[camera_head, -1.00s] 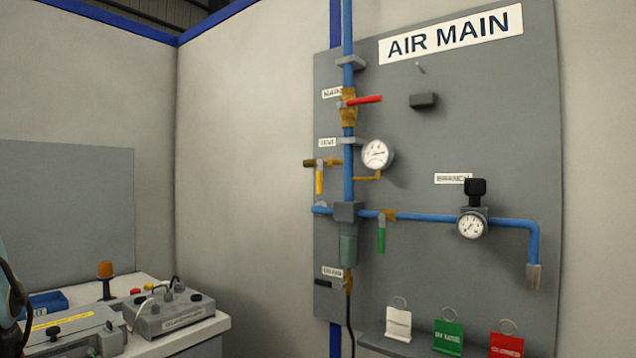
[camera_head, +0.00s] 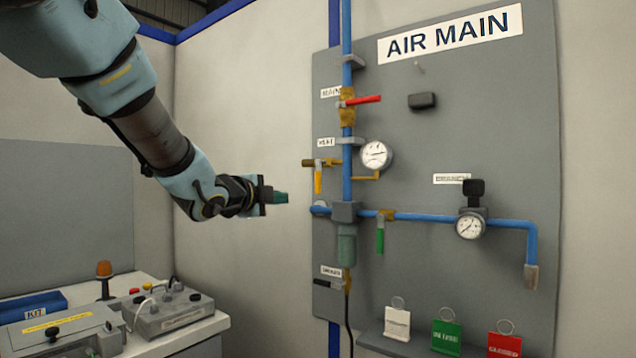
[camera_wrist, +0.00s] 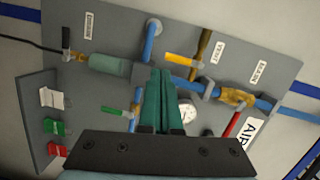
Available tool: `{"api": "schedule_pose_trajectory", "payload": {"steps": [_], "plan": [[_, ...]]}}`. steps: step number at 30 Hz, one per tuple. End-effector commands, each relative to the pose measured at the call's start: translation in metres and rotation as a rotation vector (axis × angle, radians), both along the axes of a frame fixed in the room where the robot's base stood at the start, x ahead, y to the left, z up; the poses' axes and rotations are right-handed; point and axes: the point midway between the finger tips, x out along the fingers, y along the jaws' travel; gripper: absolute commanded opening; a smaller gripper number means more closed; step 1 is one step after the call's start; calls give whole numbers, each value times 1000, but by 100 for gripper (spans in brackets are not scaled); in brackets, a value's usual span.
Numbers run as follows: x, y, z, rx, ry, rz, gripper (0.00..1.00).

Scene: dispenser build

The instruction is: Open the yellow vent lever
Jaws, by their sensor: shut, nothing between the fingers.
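The yellow vent lever (camera_head: 318,182) hangs straight down from a brass valve (camera_head: 324,162) on the left of the vertical blue pipe, under a small vent label. In the wrist view the yellow lever (camera_wrist: 182,59) lies beyond the fingertips, a little to their right. My gripper (camera_head: 284,197) is left of the panel and slightly below the lever, apart from it. In the wrist view my gripper (camera_wrist: 160,72) has its green fingers together with nothing held.
The grey panel (camera_head: 420,130) also carries a red main lever (camera_head: 362,100), a gauge (camera_head: 376,155), a green lever (camera_head: 380,240) and a blue branch pipe (camera_head: 425,217). A bench with boxes (camera_head: 170,312) stands lower left.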

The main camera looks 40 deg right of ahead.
Motion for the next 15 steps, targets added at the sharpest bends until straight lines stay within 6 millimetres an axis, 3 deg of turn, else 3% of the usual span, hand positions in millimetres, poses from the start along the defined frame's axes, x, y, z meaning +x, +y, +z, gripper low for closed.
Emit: {"api": "schedule_pose_trajectory", "payload": {"steps": [3,6,15], "plan": [[-29,-27,22,-21,-109,-101,0],[-40,-36,32,-29,-157,-141,0],[-44,-38,34,-33,-171,-153,0]]}}
